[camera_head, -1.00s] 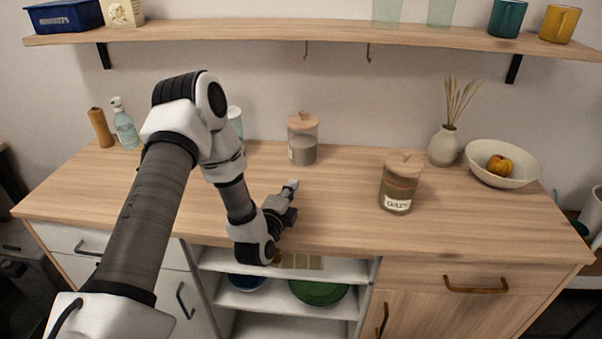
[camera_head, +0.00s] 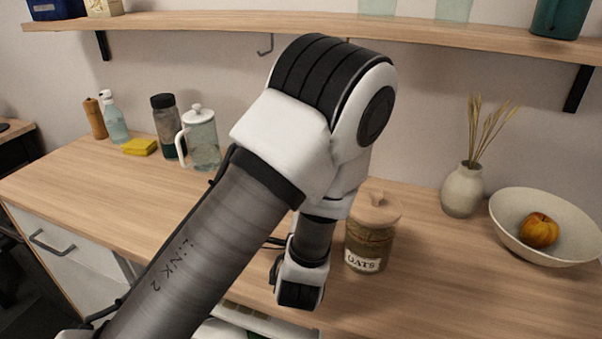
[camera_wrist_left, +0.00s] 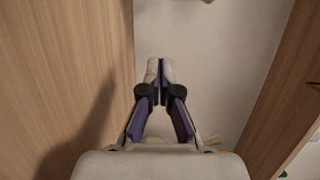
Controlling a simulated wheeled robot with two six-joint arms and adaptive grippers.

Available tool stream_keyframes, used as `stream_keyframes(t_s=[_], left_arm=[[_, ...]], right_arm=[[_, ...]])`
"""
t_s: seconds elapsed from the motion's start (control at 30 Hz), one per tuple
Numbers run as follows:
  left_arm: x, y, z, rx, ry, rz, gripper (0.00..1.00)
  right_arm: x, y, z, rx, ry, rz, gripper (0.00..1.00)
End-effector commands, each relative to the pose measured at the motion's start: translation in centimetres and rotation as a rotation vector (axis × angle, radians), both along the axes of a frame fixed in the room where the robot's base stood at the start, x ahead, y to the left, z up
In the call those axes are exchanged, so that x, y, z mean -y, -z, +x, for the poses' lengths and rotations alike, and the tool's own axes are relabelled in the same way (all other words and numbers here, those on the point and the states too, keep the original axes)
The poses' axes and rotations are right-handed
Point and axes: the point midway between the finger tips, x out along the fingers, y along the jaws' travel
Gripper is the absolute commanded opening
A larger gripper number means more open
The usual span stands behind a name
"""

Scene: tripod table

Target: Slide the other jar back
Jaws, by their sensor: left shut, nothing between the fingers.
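The oats jar (camera_head: 368,247), clear with a wooden lid and an "OATS" label, stands upright on the counter (camera_head: 90,185), right of my left wrist. The second lidded jar is hidden behind my left arm in the head view. My left gripper (camera_wrist_left: 160,72) is shut and empty in the left wrist view. In the head view its fingers are hidden by my arm. I cannot tell whether it touches the oats jar. My right gripper is not in view.
A glass pitcher (camera_head: 203,140), dark-lidded bottle (camera_head: 167,128), yellow sponge (camera_head: 139,147) and spray bottle (camera_head: 115,124) stand at the back left. A vase (camera_head: 461,190) and fruit bowl (camera_head: 535,245) are at right. A shelf (camera_head: 470,38) runs above.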

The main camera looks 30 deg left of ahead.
Motion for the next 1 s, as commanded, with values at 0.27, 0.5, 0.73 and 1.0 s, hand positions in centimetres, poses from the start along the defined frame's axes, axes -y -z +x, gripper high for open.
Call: stream_keyframes(t_s=[0.27, 0.5, 0.73, 1.0], left_arm=[[-2.5, -0.1, 4.6, 0.004, -0.004, -0.005, 0.0], [-5.5, -0.1, 8.2, 0.0, -0.006, -0.004, 0.0], [-8.1, -0.1, 7.5, 0.0, 0.0, -0.001, 0.0], [-8.3, -0.1, 7.4, 0.0, 0.001, 0.001, 0.0]], right_arm=[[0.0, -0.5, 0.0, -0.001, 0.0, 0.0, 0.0], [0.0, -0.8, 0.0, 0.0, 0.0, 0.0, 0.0], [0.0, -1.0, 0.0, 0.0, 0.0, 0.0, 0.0], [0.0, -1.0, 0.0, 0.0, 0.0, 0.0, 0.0]])
